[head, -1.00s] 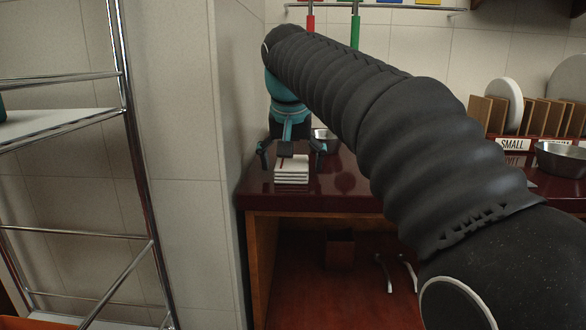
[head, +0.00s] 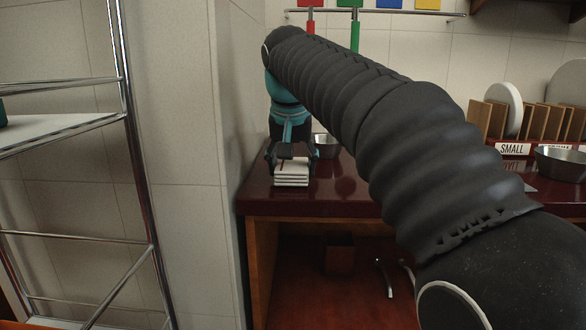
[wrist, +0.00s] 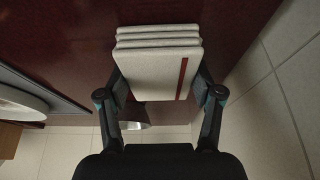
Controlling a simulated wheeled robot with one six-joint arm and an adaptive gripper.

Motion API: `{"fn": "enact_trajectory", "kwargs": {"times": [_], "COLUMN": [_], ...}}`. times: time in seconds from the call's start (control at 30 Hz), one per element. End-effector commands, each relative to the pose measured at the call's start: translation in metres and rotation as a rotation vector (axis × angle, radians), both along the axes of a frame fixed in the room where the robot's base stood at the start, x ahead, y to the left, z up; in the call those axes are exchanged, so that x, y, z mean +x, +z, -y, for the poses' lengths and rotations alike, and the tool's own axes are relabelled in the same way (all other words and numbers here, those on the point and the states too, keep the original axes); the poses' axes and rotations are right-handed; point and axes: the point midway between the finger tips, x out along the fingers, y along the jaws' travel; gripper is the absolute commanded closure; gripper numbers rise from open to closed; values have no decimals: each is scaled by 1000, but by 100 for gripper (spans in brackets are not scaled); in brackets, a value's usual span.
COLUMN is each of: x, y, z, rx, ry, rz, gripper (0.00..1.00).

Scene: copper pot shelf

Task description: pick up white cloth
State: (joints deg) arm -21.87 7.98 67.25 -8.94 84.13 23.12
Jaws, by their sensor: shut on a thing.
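The white cloth (head: 291,179) is a folded stack with a dark red stripe, lying at the left end of the dark red counter. In the wrist view the cloth (wrist: 155,75) sits between the two fingers, its folded layers at the top of the picture. My gripper (head: 291,168) points down over the cloth, and in the wrist view my gripper (wrist: 160,85) has a finger against each side of it. The gripper is shut on the cloth. The cloth appears to be still at the counter surface; any gap beneath it cannot be seen.
The counter (head: 345,200) is bare in front of a metal pan (head: 326,146). A wooden plate rack (head: 545,122) and another pan (head: 562,162) are at right.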

Motion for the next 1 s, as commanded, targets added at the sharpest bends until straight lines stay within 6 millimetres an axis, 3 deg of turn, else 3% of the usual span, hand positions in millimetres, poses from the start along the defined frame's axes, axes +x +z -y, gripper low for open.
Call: {"fn": "enact_trajectory", "kwargs": {"times": [0.27,0.7,1.0], "x": [1,-72,-100], "y": [44,89,107], "z": [0,37,51], "rx": [1,2,1], "ry": [0,0,0], "rz": [3,4,1], "gripper": [68,68,68]}}
